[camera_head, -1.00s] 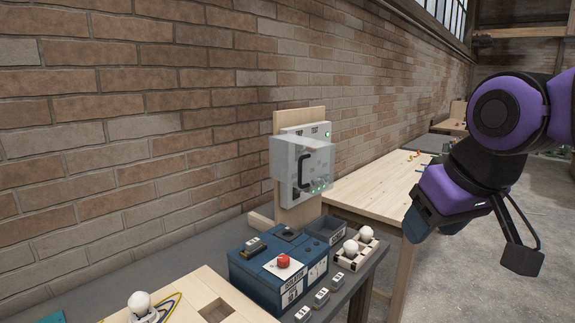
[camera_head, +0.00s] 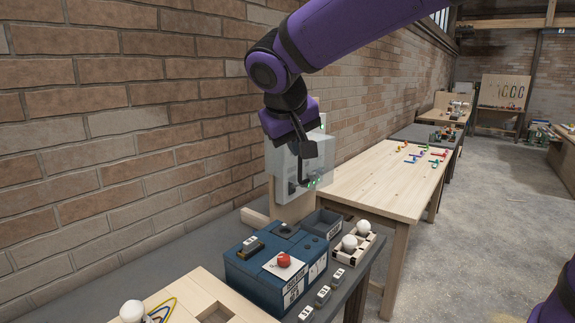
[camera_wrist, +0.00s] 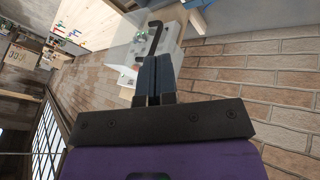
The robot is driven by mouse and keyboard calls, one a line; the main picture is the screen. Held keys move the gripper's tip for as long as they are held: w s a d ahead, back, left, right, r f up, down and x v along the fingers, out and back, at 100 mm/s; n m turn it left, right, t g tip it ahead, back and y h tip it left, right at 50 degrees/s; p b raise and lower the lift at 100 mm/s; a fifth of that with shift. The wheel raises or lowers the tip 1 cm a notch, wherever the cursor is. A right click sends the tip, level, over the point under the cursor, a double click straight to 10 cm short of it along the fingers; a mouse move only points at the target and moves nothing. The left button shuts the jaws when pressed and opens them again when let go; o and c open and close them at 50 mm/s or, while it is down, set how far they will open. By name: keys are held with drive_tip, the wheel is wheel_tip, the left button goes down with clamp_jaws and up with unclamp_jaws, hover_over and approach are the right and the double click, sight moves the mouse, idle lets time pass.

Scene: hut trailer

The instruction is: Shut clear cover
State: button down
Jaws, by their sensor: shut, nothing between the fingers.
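The clear cover (camera_head: 279,163) is a see-through box on the grey panel, on an upright wooden board (camera_head: 292,205). It stands out in front of the panel; how far open it is, I cannot tell. My gripper (camera_wrist: 153,60) is shut and empty, with its tips close to the cover's black handle (camera_wrist: 155,38) in the wrist view; contact is unclear. The cover shows around the handle in the wrist view (camera_wrist: 172,36). In the head view my gripper's body hides the panel's top and part of the handle.
A blue box with a red button (camera_head: 284,260) stands below the panel, beside a rack with white balls (camera_head: 349,242). A wooden table (camera_head: 380,185) lies to the right. The brick wall (camera_head: 130,120) is close behind. Open floor is at the right.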

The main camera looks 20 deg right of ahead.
drive_tip(key=w+a, duration=0.4)
drive_tip(key=w, duration=0.1)
drive_tip(key=w+d+f, duration=0.5)
drive_tip(key=d+f, duration=0.2)
drive_tip(key=f, duration=0.1)
drive_tip(key=shift+w+d+f+t, duration=0.15)
drive_tip(key=shift+w+f+t, duration=0.15)
drive_tip(key=shift+t, duration=0.1)
